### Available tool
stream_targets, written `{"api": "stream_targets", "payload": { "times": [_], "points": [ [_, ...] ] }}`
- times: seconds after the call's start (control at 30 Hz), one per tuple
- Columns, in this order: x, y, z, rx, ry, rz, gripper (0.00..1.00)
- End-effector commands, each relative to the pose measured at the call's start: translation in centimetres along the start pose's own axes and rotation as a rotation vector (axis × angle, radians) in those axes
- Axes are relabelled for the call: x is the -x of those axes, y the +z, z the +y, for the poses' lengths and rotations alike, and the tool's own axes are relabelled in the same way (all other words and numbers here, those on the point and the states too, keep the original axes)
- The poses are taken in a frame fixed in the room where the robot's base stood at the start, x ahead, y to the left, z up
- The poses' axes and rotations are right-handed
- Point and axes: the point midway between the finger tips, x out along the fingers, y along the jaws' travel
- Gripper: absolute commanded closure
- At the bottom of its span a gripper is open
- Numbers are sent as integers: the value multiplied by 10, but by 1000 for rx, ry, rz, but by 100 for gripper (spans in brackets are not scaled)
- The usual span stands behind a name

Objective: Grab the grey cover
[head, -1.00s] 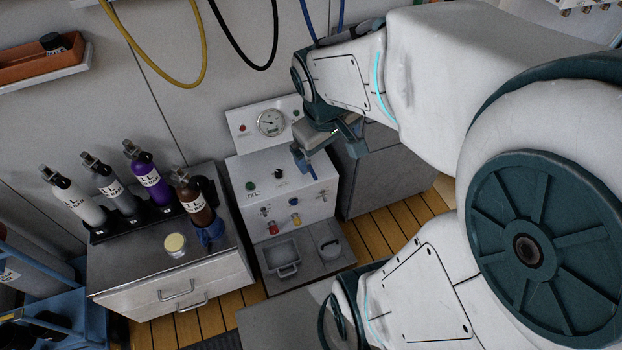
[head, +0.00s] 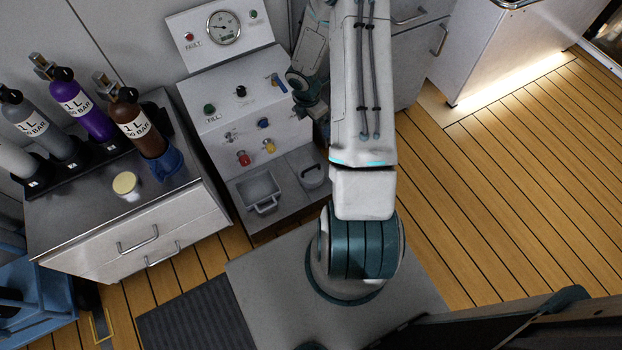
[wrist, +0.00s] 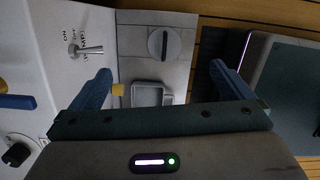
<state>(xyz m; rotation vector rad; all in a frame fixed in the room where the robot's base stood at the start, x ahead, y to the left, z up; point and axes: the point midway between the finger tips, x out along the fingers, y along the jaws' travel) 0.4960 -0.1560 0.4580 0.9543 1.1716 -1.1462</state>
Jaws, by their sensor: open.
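The grey cover (head: 313,176) is a round grey lid with a dark bar handle. It lies at the right of the low shelf in front of the fill panel, just left of my arm. In the wrist view the cover (wrist: 164,43) sits beyond the fingertips, roughly centred between them. My gripper (wrist: 160,72) is open and empty, its two blue fingers spread wide and apart from the cover. In the head view my arm hides most of the gripper.
The fill panel (head: 232,100) with knobs and gauge stands behind the shelf. A square grey basin with a handle (head: 260,190) is left of the cover. A yellow knob (wrist: 118,89) is near the left finger.

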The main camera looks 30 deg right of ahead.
Motion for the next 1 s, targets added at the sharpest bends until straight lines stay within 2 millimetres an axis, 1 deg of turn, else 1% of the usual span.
{"api": "stream_targets", "payload": {
  "times": [0.03, 0.1, 0.2, 0.3, 0.43, 0.57, 0.8, 0.9, 1.0],
  "points": [
    [-44, -8, -2, 61, -4, 30, 0],
    [-81, -16, -4, 146, 3, 64, 0],
    [-123, -28, -6, 245, 18, 105, 0],
    [-151, -37, -9, 314, 31, 134, 0],
    [-170, -44, -11, 363, 44, 155, 0],
    [-188, -48, -11, 376, 46, 160, 0],
    [-235, -56, -11, 373, 45, 160, 0],
    [-248, -58, -10, 373, 46, 158, 0],
    [-254, -59, -10, 371, 46, 158, 0]
  ]
}}
